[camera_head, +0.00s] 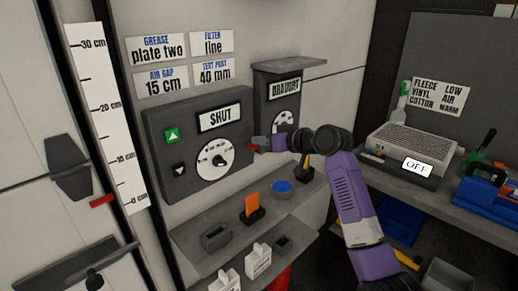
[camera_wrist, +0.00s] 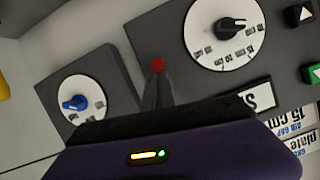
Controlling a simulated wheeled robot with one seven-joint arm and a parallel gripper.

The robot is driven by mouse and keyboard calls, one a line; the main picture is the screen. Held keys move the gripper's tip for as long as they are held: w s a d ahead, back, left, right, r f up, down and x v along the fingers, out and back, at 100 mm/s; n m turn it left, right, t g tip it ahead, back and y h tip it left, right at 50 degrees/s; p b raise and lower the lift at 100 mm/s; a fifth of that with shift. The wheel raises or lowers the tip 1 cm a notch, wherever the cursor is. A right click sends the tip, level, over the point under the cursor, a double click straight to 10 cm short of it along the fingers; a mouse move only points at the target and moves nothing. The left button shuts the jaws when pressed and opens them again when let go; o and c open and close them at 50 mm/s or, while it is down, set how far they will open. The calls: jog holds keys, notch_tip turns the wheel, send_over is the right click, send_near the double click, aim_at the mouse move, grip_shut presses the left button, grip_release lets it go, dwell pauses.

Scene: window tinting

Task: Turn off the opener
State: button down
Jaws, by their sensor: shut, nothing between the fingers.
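The grey control panel (camera_head: 161,119) on the wall has a display (camera_head: 219,117) reading SHUT, a green up button (camera_head: 172,135), a black down button (camera_head: 179,170) and a white dial with a black knob (camera_head: 219,159). A small red button (camera_wrist: 158,65) sits near one edge of this panel in the wrist view. My gripper (camera_head: 257,144) is shut and empty at the panel's right edge. Its fingertips also show in the wrist view (camera_wrist: 157,79), right at the red button and partly covering its surroundings. I cannot tell whether they touch it. No part is labelled opener.
A DRAUGHT box (camera_head: 261,90) with a blue knob (camera_wrist: 73,103) stands right of the panel. Below is a shelf (camera_head: 194,237) with an orange item (camera_head: 255,206) and a blue round item (camera_head: 282,187). At right, a grey device (camera_head: 411,143) bears an OFF sign (camera_head: 417,167).

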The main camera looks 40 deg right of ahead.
jog(key=t+b, duration=0.1)
jog(key=b, duration=0.2)
jog(key=f+t+b, duration=0.1)
jog(key=b, duration=0.2)
jog(key=f+t+b, duration=0.1)
jog(key=b, duration=0.2)
jog(key=shift+s+t, duration=0.3)
jog(key=shift+s, duration=0.1)
